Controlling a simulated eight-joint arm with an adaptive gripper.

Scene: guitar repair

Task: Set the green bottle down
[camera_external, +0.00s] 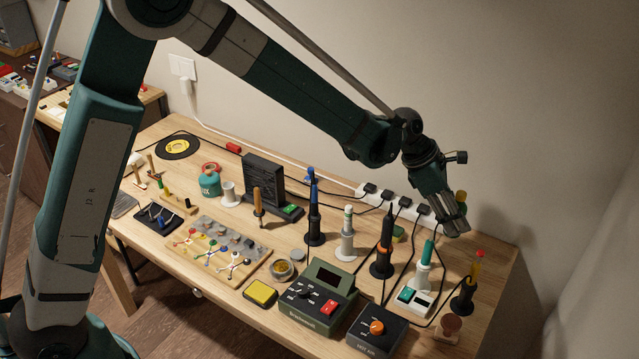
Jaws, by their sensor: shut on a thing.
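My gripper (456,222) is at the right, above the back right part of the workbench. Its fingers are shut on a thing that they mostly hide. A small amber-tan piece (461,196) shows behind the fingers, and I cannot tell whether it belongs to the held thing. I cannot make out a green bottle in the fingers.
Close below my gripper stand a white holder with a green-handled tool (425,262) and an amber-handled tool (468,290). A white power strip (400,207) with black plugs and cables runs along the back. Soldering stations (318,300) crowd the front. Small bare patches lie at the right edge (497,275).

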